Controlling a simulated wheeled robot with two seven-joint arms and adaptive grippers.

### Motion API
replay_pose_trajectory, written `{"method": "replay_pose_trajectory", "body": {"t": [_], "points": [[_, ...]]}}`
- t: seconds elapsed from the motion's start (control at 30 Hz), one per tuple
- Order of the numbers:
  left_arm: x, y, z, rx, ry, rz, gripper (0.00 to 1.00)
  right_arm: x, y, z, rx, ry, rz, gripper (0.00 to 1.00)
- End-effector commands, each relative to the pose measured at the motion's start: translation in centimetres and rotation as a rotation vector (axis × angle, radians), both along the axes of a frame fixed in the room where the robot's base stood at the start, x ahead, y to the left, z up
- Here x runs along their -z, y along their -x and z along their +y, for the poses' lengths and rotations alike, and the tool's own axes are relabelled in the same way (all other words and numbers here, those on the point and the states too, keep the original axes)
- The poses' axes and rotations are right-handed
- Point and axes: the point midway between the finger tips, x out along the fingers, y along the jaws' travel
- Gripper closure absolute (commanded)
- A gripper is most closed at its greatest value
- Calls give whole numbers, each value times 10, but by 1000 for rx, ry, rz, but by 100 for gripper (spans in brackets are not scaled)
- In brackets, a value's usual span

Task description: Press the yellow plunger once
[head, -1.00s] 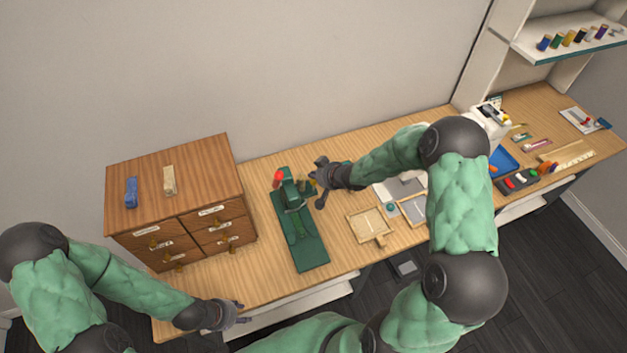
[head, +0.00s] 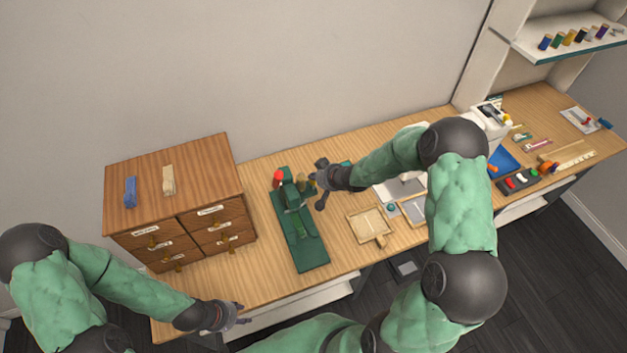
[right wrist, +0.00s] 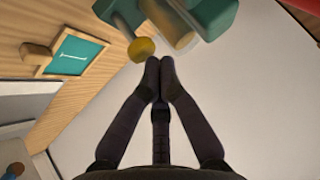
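The yellow plunger (right wrist: 141,48) is a small rounded knob on a green device (right wrist: 201,16), seen at the top of the right wrist view. In the head view the long green device (head: 308,246) stands on the bench, with a red knob (head: 278,175) at its far end. My right gripper (right wrist: 160,66) has its two fingertips together with nothing between them. Its tips are just below the plunger in the picture; I cannot tell whether they touch. In the head view it is right of the device's far end. My left gripper (head: 238,314) is in front of the bench, away from the device.
A wooden drawer cabinet (head: 180,203) stands left of the green device. A shallow wooden tray (head: 370,224) lies to its right. A blue tray (head: 503,162) and other small items are further right. The wall is close behind the bench.

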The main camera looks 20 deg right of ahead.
Motion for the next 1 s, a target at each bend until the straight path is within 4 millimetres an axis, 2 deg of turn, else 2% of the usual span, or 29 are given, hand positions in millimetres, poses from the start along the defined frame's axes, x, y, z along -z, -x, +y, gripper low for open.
{"method": "replay_pose_trajectory", "body": {"t": [1.0], "points": [[8, 0, 0, 0, 0, 0, 60, 11, 0, 0, 0, -1, 1, 100]]}}
